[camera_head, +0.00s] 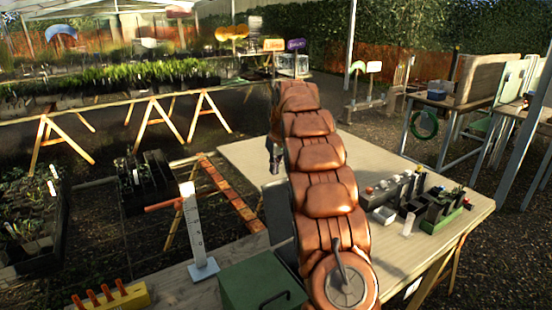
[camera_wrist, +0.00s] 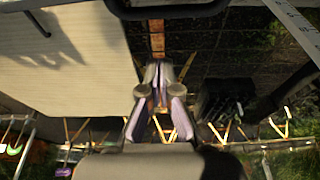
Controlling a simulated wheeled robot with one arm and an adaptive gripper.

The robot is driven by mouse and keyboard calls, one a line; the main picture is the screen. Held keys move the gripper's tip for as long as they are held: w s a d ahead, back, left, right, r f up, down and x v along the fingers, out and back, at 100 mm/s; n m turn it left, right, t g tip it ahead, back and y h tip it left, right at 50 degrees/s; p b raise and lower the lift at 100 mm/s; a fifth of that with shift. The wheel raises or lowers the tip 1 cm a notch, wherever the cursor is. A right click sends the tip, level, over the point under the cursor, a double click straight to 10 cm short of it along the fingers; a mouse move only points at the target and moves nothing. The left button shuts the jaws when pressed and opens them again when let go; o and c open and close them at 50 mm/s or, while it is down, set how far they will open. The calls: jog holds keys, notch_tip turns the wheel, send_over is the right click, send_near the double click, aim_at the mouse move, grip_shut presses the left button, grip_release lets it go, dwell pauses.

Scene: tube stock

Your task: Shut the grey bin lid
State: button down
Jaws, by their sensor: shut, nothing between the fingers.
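A dark grey upright panel (camera_head: 278,208) stands just left of my arm in the head view, above the table's near part. It may be the raised grey bin lid, but my arm hides much of it and I cannot tell for sure. No bin shows clearly. My gripper (camera_wrist: 158,72) shows in the wrist view with its fingers together and nothing between them. It is clear of the pale tabletop at the upper left. In the head view my arm mostly hides the gripper.
A green box (camera_head: 255,284) with a dark handle is at the near edge. A white upright gauge (camera_head: 194,230) and a yellow rack (camera_head: 112,298) are to its left. Small pots and a green tray (camera_head: 440,219) stand on the table's right. The tabletop (camera_head: 245,150) left of my arm is bare.

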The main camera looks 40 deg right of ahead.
jog(key=shift+s+a+f+p, duration=0.15)
jog(key=shift+s+p, duration=0.15)
jog(key=shift+s, duration=0.3)
jog(key=shift+s+d+f+p, duration=0.1)
jog(key=shift+s+f+p, duration=0.15)
jog(key=shift+s, duration=0.35)
jog(key=shift+s+a+f+p, duration=0.1)
jog(key=shift+s+p, duration=0.25)
jog(key=shift+s, duration=0.25)
jog(key=shift+s+b, duration=0.15)
jog(key=shift+b, duration=0.25)
